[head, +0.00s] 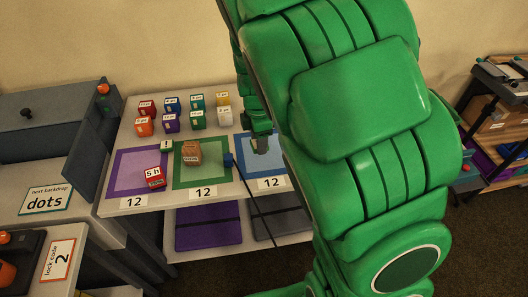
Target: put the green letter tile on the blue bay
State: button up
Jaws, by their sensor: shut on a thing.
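The blue bay (272,168) is a blue square at the right end of the row of bays, with a card reading 12 at its front. My gripper (262,144) is over the rear part of this bay, at the end of my green arm. It is shut on a small, dull grey-green thing, mostly hidden by the jaws. I cannot tell whether this is the green letter tile or whether it touches the bay. No lone green letter tile shows clearly elsewhere.
Several coloured blocks stand behind in two rows, including a green one (198,120). A dark rod crosses the table front.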

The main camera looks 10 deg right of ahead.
jog(key=shift+s+d+f+m, duration=0.25)
jog(key=shift+s+d+m, duration=0.55)
jog(key=shift+s+d, duration=0.25)
jog(key=shift+w+d+f, duration=0.1)
jog(key=shift+w, duration=0.05)
jog(key=w+f, duration=0.3)
jog(key=w, duration=0.1)
jog(key=w+f, duration=0.3)
jog(key=w, duration=0.1)
jog(key=w+a+f, duration=0.1)
jog(key=w+f, duration=0.2)
jog(key=w, duration=0.2)
jog(key=shift+w+f, duration=0.25)
jog(key=shift+f, duration=1.7)
jog(key=shift+f, duration=0.1)
jog(key=o, duration=1)
